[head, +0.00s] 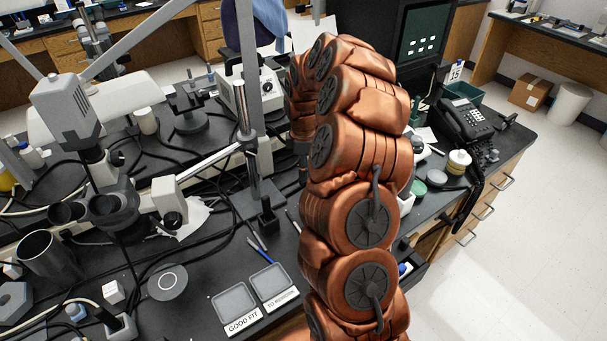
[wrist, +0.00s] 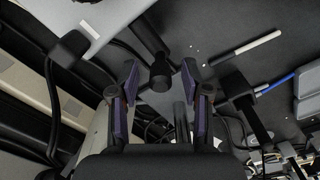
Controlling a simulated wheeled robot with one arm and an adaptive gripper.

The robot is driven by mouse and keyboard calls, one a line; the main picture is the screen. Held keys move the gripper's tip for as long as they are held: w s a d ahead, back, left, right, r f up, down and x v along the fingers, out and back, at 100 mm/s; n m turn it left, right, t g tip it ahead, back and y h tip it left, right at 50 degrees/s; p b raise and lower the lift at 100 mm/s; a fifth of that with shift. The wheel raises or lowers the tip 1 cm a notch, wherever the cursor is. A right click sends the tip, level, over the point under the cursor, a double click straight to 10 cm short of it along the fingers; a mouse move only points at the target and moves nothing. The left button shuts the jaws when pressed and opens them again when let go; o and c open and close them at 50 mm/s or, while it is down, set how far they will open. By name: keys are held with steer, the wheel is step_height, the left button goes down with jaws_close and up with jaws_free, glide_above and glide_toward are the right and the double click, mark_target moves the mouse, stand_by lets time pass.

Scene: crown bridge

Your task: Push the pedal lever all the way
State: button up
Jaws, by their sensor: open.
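My gripper (wrist: 161,78) is open in the wrist view, its two purple-padded fingers apart. A dark rod with a round black end (wrist: 161,76) shows between and beyond the fingertips. I cannot tell whether it touches them, or whether it is the pedal lever. I cannot make out the pedal lever for certain in either view. In the head view my copper-coloured arm covers the middle of the bench, and my gripper is hidden behind it.
A telephone (head: 468,122) stands at the right. In the wrist view a pen (wrist: 258,42) lies on the dark surface, and cables are close by.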

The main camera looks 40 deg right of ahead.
steer(key=shift+f+p, duration=0.35)
steer(key=shift+f, duration=1.55)
steer(key=shift+s+a+f, duration=0.1)
jaws_close()
steer(key=shift+f+g, duration=0.15)
steer(key=shift+g, duration=0.35)
steer(key=shift+f+g+b, duration=0.15)
steer(key=shift+g+b, duration=0.15)
steer(key=shift+g, duration=0.5)
steer(key=shift+w+g, duration=0.25)
steer(key=shift+g, duration=0.55)
steer(key=shift+w, duration=0.1)
steer(key=c, duration=0.9)
jaws_free()
steer(key=shift+g, duration=0.3)
steer(key=c, duration=0.9)
jaws_free()
